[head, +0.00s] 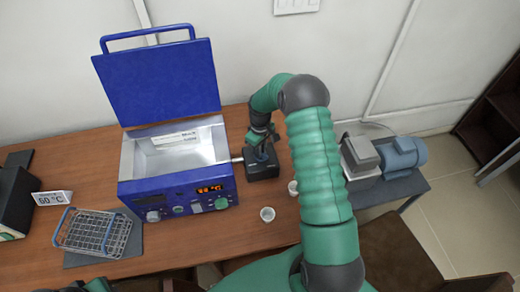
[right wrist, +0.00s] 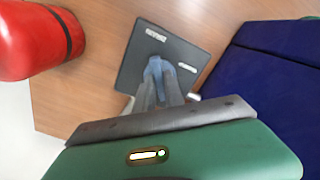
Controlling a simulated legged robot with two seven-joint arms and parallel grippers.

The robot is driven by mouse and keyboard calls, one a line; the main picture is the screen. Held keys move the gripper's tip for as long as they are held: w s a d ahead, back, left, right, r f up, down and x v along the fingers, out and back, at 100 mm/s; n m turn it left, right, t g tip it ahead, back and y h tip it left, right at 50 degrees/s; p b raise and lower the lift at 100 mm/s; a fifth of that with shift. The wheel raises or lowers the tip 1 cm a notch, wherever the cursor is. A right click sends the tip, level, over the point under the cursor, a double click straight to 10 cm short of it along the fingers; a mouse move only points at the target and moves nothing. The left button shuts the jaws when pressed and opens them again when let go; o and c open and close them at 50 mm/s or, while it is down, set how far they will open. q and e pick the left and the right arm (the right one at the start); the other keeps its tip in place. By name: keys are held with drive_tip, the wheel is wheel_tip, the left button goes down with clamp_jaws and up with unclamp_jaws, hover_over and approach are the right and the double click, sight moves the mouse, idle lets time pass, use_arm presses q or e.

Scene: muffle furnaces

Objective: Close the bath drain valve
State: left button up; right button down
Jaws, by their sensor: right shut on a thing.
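The bath is a blue box with a steel basin (head: 175,155) and its blue lid (head: 160,85) raised. The drain valve is a dark block (head: 262,173) on the table at the bath's right side, joined to it by a short pipe (head: 237,159). A blue handle stands on the block; it shows between my fingers in the right wrist view (right wrist: 155,68). My right gripper (head: 262,146) reaches down from above and is shut on this handle. The fingers partly hide the handle, so its exact angle is unclear. Of my left arm only a sliver shows at the lower left edge.
Small white cups (head: 267,214) stand in front of the valve. A wire rack (head: 95,232) and a temperature sign (head: 52,198) are at the left. A grey and blue pump (head: 400,155) stands at the right. A red cylinder (right wrist: 40,40) shows in the right wrist view.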

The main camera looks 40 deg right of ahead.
drive_tip(key=n+p, duration=0.1)
drive_tip(key=n, duration=0.4)
drive_tip(key=shift+d+r+n, duration=0.1)
drive_tip(key=shift+n, duration=0.2)
drive_tip(key=n, duration=0.4)
drive_tip(key=shift+w+n+p, duration=0.1)
drive_tip(key=shift+n+p, duration=0.2)
drive_tip(key=shift+p, duration=0.1)
drive_tip(key=c, duration=1.6)
unclamp_jaws()
drive_tip(key=shift+o, duration=0.8)
wheel_tip(320, 180, up, 16)
drive_tip(key=b, duration=0.1)
drive_tip(key=shift+r+b, duration=0.25)
drive_tip(key=shift+b, duration=0.05)
drive_tip(key=shift+d, duration=0.1)
